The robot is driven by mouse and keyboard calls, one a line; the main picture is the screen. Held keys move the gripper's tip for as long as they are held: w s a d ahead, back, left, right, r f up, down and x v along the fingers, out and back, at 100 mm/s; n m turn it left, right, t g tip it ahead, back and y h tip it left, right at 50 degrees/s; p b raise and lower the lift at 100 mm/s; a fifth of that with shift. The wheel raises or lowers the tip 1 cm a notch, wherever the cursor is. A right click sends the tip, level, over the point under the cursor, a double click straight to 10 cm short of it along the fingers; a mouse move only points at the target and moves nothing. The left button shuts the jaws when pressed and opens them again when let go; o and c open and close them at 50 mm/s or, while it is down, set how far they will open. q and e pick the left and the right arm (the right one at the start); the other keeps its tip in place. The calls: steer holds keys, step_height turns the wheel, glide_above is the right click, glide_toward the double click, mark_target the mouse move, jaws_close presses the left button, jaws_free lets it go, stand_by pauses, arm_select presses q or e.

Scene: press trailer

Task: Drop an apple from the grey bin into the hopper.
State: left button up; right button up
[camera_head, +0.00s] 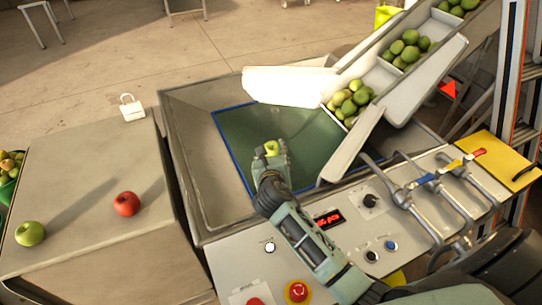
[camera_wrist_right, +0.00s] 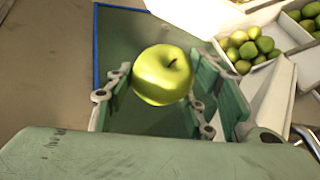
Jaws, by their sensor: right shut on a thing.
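My right gripper (camera_head: 271,155) is over the hopper (camera_head: 185,120), a wide metal basin with a blue-edged green area (camera_head: 235,125) inside. It is shut on a yellow-green apple (camera_head: 271,147). In the right wrist view the apple (camera_wrist_right: 163,75) sits between the two fingers (camera_wrist_right: 166,85), stem up, with the green area below it. A green apple (camera_head: 30,233) and a red apple (camera_head: 127,204) rest on a grey surface (camera_head: 85,170) left of the hopper. I cannot make out a separate grey bin. My left gripper is not in view.
A sloped conveyor (camera_head: 400,85) with green fruit in compartments rises at the right. A white chute part (camera_head: 290,85) overhangs the hopper's back. A control panel (camera_head: 235,270) with buttons and levers lies along the front. A small white tag-like object (camera_head: 132,109) stands at the left.

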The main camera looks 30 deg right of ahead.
steer(key=o, duration=1.3)
steer(key=shift+c, duration=0.2)
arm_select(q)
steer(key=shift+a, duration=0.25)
arm_select(e)
steer(key=shift+o, duration=0.4)
steer(key=v, duration=1.2)
steer(key=shift+r, duration=0.1)
